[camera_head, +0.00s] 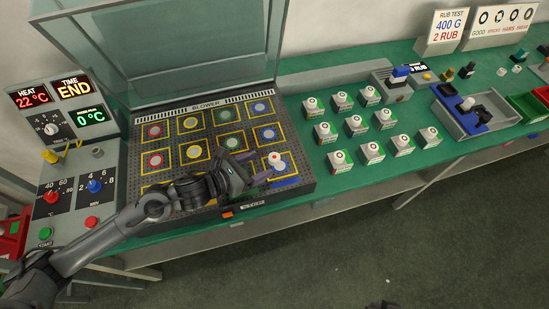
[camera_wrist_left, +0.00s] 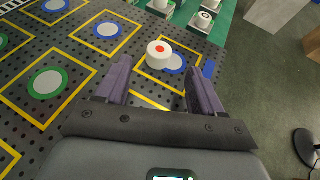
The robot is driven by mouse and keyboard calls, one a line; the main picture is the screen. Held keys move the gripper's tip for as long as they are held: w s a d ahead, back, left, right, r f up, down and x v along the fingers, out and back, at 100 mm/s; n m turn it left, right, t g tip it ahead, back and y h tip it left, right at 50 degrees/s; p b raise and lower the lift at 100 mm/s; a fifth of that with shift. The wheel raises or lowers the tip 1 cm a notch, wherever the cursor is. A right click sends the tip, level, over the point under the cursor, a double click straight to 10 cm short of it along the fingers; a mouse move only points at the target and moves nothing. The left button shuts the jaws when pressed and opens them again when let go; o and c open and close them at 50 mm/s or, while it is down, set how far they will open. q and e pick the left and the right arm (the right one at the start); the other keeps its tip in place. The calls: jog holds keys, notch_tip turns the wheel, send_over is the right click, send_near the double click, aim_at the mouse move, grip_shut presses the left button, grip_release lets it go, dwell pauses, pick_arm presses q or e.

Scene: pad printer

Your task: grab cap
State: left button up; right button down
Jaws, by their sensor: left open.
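A white round cap (camera_head: 274,158) with a red dot on top sits on the perforated black blower plate (camera_head: 300,184), at its front right. It partly covers a blue-ringed disc inside a yellow square. In the left wrist view the cap (camera_wrist_left: 158,54) stands just beyond the fingertips, roughly midway between them. My left gripper (camera_head: 254,168) is open and empty, low over the plate, its purple fingers (camera_wrist_left: 158,70) pointing at the cap with a gap to it. My right gripper is not in view.
Other yellow squares on the plate hold coloured discs. A glass hood (camera_head: 190,45) stands behind the plate. Control panels (camera_head: 75,200) are at left. Several small fixtures with white caps (camera_head: 355,125) stand right of the plate on the green bench (camera_head: 430,170). A blue-grey tray (camera_head: 480,115) lies farther right.

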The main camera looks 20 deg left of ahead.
aim_at(271, 159)
pick_arm(q)
jog(key=shift+x, duration=2.75)
jog(key=shift+r, duration=0.15)
jog(key=c, duration=1.2)
jog(key=shift+a, duration=0.1)
jog(key=shift+r, duration=0.15)
